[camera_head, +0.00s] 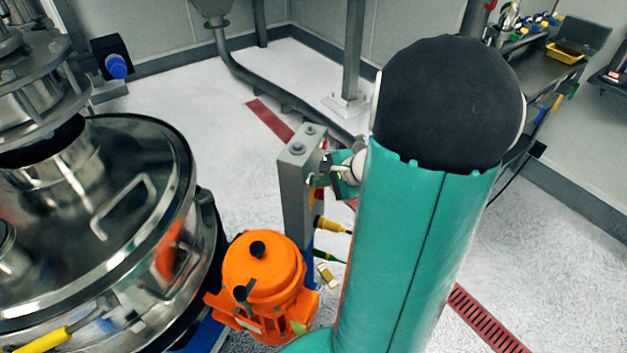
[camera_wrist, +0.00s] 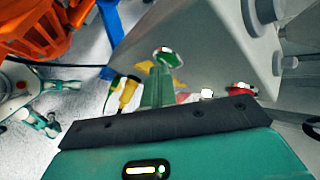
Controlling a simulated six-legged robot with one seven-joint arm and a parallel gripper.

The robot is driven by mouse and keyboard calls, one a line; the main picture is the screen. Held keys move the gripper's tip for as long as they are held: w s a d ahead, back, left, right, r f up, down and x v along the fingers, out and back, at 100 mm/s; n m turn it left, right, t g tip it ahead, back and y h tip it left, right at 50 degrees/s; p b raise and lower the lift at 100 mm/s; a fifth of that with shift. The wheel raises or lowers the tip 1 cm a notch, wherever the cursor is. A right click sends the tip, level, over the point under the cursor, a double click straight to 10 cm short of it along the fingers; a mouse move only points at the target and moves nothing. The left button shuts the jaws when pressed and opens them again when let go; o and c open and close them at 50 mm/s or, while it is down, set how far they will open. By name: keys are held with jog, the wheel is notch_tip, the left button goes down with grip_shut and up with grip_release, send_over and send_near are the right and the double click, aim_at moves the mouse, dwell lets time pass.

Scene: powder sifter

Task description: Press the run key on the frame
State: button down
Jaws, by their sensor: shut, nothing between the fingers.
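The grey frame post (camera_head: 297,195) stands left of my arm in the head view. In the wrist view its grey face (camera_wrist: 205,50) fills the upper right. A small green oval with a pale rim, which looks like the run key (camera_wrist: 165,54), shows on that face at my fingertips. My gripper (camera_wrist: 159,78) is shut and empty, its green fingers pointing at the oval; contact cannot be told. In the head view my gripper (camera_head: 334,170) is beside the post, partly hidden by my arm. A red button (camera_wrist: 241,88) and a pale one (camera_wrist: 207,93) sit to the right.
The steel sifter (camera_head: 110,215) stands at the left. An orange motor (camera_head: 262,270) is just below the post. Yellow-sleeved connectors (camera_head: 332,225) stick out under my gripper. A dark bench (camera_head: 560,75) is at the back right. Open floor lies behind.

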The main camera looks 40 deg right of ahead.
jog(key=shift+s+d, duration=0.3)
jog(key=shift+s, duration=0.4)
jog(key=shift+s+d, duration=0.1)
jog(key=s, duration=0.1)
jog(key=s+d, duration=0.1)
jog(key=s, duration=0.1)
jog(key=s+d, duration=0.1)
jog(key=shift+s, duration=0.15)
dwell(0.7)
